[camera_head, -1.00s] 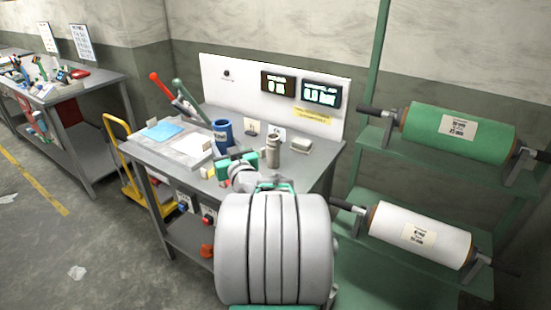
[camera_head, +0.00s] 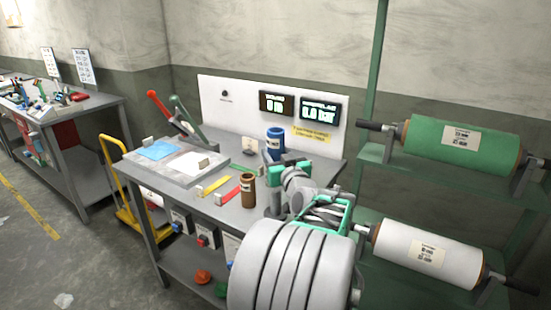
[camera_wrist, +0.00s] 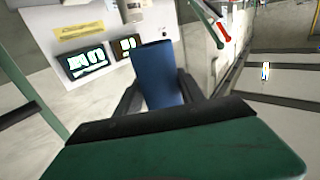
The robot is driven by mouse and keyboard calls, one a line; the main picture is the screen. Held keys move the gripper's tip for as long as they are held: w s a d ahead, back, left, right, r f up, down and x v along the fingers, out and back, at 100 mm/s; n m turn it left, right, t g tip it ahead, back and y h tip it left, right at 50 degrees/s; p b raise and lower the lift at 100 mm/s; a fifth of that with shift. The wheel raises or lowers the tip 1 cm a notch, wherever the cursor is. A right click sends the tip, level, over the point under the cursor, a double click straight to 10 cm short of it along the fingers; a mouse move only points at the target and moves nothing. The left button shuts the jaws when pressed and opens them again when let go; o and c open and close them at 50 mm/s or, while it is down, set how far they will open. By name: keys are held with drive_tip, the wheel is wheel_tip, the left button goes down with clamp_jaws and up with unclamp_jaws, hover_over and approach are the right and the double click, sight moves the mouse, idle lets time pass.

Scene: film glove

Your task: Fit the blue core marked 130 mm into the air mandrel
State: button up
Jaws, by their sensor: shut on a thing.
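The blue core (camera_head: 274,143) is upright at the far side of my gripper (camera_head: 290,172), in front of the back panel. Its lower part is hidden behind the gripper, so I cannot tell whether it touches anything below. In the wrist view the core (camera_wrist: 157,75) sits between the two dark fingers of my gripper (camera_wrist: 160,98), which is shut on it. In the head view my arm covers that part of the bench, so I cannot tell where the mandrel is.
A brown core (camera_head: 248,191) stands on the bench (camera_head: 232,214), with yellow (camera_head: 216,184) and red (camera_head: 229,195) strips left of it. Left are a tray (camera_head: 160,172) and levers (camera_head: 172,115). Green (camera_head: 462,145) and white (camera_head: 425,254) rolls hang at right.

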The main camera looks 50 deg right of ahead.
drive_tip(key=b, duration=0.5)
hover_over(277, 203)
drive_tip(key=x, duration=0.2)
wheel_tip(277, 203, down, 6)
drive_tip(key=shift+s+r, duration=0.1)
drive_tip(key=shift+s, duration=0.05)
drive_tip(key=shift+b, duration=1.45)
idle(0.5)
drive_tip(key=shift+f+b, duration=5.45)
drive_tip(key=shift+b, duration=0.3)
